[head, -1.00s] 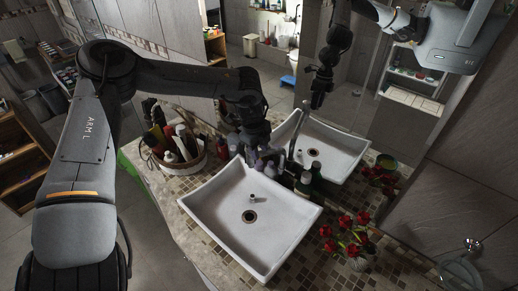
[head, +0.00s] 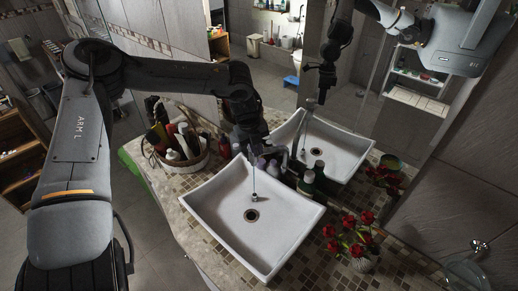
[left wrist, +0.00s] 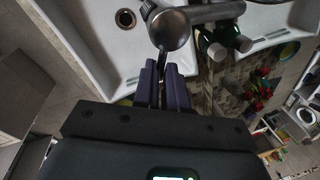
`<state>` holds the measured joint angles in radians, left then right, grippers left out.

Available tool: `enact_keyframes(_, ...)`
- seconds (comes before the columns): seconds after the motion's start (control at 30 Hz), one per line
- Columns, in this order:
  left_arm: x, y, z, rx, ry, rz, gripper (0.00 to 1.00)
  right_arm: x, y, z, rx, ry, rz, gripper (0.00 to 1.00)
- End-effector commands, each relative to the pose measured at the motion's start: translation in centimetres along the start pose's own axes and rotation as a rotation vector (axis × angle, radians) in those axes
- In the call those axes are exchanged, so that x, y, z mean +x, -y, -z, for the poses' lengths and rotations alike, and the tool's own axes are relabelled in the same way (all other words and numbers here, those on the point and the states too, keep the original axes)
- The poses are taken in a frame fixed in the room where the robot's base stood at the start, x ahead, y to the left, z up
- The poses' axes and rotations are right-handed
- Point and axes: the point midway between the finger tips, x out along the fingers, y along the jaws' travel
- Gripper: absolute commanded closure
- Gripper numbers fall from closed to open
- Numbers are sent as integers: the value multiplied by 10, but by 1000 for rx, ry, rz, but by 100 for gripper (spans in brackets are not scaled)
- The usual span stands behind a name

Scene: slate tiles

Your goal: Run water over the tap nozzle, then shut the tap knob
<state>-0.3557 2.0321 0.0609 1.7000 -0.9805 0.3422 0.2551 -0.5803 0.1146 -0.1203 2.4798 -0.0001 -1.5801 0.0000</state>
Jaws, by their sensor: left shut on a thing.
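My left gripper (head: 249,142) reaches over the back of the white sink (head: 222,221). In the left wrist view its purple fingers (left wrist: 162,84) are shut on the narrow lever of the tap knob (left wrist: 161,58), below the round dark grey tap head (left wrist: 172,28). In the head view the gripper hides most of the tap. A thin stream of water (head: 252,180) falls onto the small metal tap nozzle (head: 255,197), which stands in the basin just behind the drain (head: 251,215). My right gripper is not in view.
A basket of toiletries (head: 178,157) stands left of the sink. Green bottles (head: 318,172) stand at its back right, and a vase of red flowers (head: 352,240) at the right. A wall mirror (head: 285,85) reflects the sink, tap and my arm.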

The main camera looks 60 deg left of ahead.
Motion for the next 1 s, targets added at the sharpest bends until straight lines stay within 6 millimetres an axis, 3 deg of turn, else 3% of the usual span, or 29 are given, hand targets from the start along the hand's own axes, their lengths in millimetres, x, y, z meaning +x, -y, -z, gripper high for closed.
enact_keyframes(0.3, 0, 0, 0, 14, -3, 0, 100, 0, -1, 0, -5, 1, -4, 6)
enact_keyframes(0.33, 0, 0, 0, 14, -3, 0, 86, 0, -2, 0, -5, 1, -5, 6)
enact_keyframes(0.5, 0, 0, 0, 13, -3, 0, 63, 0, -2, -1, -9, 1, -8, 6)
enact_keyframes(0.83, -2, 0, 0, 12, -2, 1, 63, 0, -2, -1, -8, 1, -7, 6)
enact_keyframes(1.0, -16, 1, 0, 12, -1, 3, 63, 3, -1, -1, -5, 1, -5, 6)
